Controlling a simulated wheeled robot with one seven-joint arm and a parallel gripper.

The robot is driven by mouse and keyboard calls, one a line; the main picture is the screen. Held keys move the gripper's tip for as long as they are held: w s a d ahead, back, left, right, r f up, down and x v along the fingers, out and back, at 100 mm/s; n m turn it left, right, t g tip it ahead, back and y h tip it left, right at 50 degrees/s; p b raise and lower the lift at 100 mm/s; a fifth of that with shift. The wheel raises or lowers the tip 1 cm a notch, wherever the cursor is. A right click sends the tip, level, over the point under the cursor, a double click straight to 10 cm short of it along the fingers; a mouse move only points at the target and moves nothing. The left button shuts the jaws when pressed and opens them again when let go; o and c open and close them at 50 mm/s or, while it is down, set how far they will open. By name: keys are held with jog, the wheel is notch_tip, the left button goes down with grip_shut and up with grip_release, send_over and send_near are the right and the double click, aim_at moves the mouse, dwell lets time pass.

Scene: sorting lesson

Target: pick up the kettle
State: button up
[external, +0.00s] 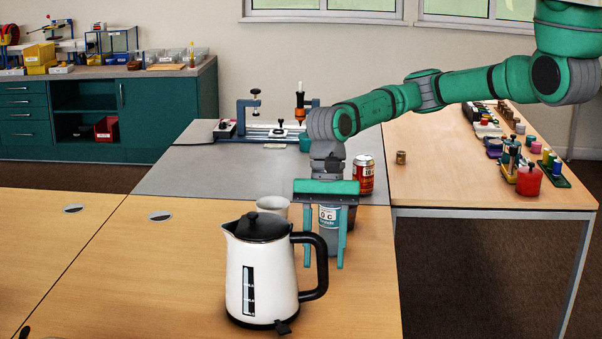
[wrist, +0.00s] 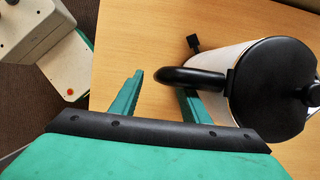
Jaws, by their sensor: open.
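The kettle (external: 262,270) is white with a black lid, a black handle and a dark level window. It stands upright on the wooden table, near the front in the external view. My gripper (external: 324,266) is open and points down just behind and right of the kettle. In the wrist view the kettle (wrist: 262,95) is at the right, seen from above. Its black handle (wrist: 190,77) reaches left toward the space between the fingers of my gripper (wrist: 160,95). I cannot tell whether any finger touches the handle.
A grey labelled cup (external: 329,218) stands behind my gripper fingers. A white cup (external: 272,205) is behind the kettle, and a red can (external: 364,175) is farther back. A side table (external: 450,190) at the right holds several small items. The table left of the kettle is mostly clear.

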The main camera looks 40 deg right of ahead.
aim_at(321, 284)
jog(key=x, duration=0.4)
jog(key=shift+f, duration=0.2)
grip_shut()
jog(key=shift+w+a+r, duration=0.1)
jog(key=shift+a+r, duration=0.05)
jog(key=shift+r, duration=0.05)
dwell(1.0)
